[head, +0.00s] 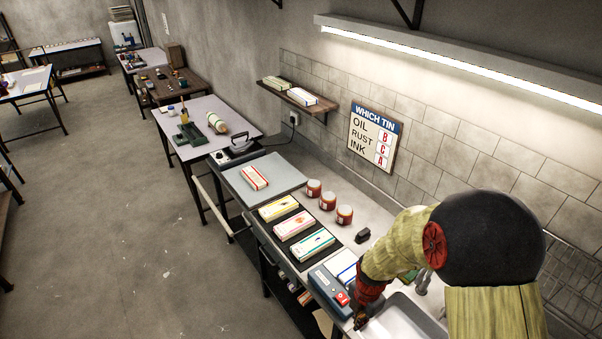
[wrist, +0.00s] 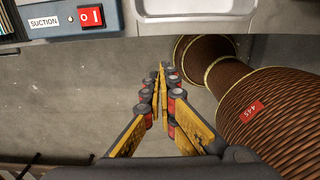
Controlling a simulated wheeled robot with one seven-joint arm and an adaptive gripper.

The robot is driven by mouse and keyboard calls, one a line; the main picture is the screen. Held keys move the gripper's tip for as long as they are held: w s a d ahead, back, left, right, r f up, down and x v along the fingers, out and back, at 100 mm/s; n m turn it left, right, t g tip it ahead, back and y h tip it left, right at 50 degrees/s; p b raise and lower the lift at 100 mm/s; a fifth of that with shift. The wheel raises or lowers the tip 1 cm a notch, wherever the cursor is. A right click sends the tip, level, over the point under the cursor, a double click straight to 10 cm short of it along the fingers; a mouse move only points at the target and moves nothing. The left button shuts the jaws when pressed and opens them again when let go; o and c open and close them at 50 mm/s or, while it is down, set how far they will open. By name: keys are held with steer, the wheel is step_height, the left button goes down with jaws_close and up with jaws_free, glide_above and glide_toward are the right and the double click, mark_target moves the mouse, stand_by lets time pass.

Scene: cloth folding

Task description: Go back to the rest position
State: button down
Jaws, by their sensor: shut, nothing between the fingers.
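My arm reaches in from the right in the head view and hides part of the sink area. Several folded striped cloths lie on the counter: one (head: 254,177) on a grey board, others, such as a red-striped one (head: 295,224), on a black mat.
A blue-grey suction box (head: 325,284) with a red switch sits at the counter edge near my gripper; it also shows in the wrist view (wrist: 70,18). Three red-brown jars (head: 327,201) stand along the counter. A sign (head: 373,137) hangs on the wall.

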steer(key=s+d+r+m+t+b, duration=0.1)
steer(key=s+r+m+t+b, duration=0.1)
steer(key=s+r+m+b, duration=0.4)
steer(key=s+r+m+t+b, duration=0.3)
steer(key=s+r+m+b, duration=0.3)
steer(key=m+b, duration=1.1)
steer(key=s+m, duration=0.2)
steer(key=s, duration=0.1)
steer(key=shift+s+d+t, duration=0.15)
steer(key=shift+d+t, duration=0.15)
steer(key=shift+d, duration=0.1)
